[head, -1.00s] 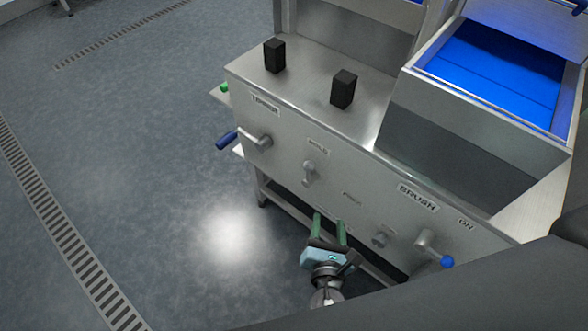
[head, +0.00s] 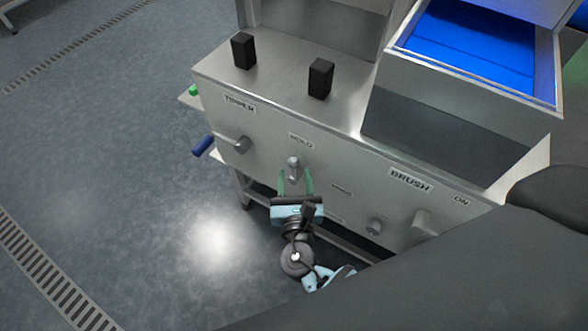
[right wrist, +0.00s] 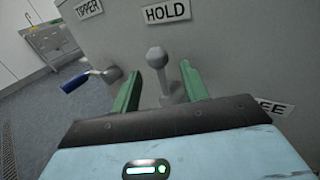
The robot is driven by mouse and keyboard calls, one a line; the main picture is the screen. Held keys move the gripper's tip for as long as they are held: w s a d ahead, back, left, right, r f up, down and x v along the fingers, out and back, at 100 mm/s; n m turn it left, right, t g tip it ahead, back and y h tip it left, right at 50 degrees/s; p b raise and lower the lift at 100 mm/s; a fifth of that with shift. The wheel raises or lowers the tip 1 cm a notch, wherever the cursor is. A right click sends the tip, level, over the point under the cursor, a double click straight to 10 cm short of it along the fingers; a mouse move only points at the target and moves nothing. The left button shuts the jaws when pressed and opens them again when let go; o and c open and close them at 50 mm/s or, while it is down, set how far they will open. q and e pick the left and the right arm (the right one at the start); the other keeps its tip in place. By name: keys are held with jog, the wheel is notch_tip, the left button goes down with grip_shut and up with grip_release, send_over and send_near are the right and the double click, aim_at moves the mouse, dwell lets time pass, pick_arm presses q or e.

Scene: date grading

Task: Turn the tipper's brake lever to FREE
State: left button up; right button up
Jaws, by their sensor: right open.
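The brake lever (head: 294,164) is a grey knobbed lever on the steel front panel, standing up toward the HOLD label (head: 301,140). In the right wrist view the lever (right wrist: 157,60) stands upright just under the HOLD label (right wrist: 167,12). A partly hidden label ending in "EE" (right wrist: 275,108) is at its lower right. My right gripper (head: 296,180) is open, its green fingers pointing at the panel. In the right wrist view the fingers (right wrist: 161,82) stand on either side of the lever, with gaps visible. My left gripper is not in view.
The TIPPER crank with a blue handle (head: 203,146) sticks out left of the lever. Two black blocks (head: 320,78) stand on the top. Open floor lies left.

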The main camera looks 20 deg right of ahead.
jog(key=shift+x, duration=1.15)
grip_shut()
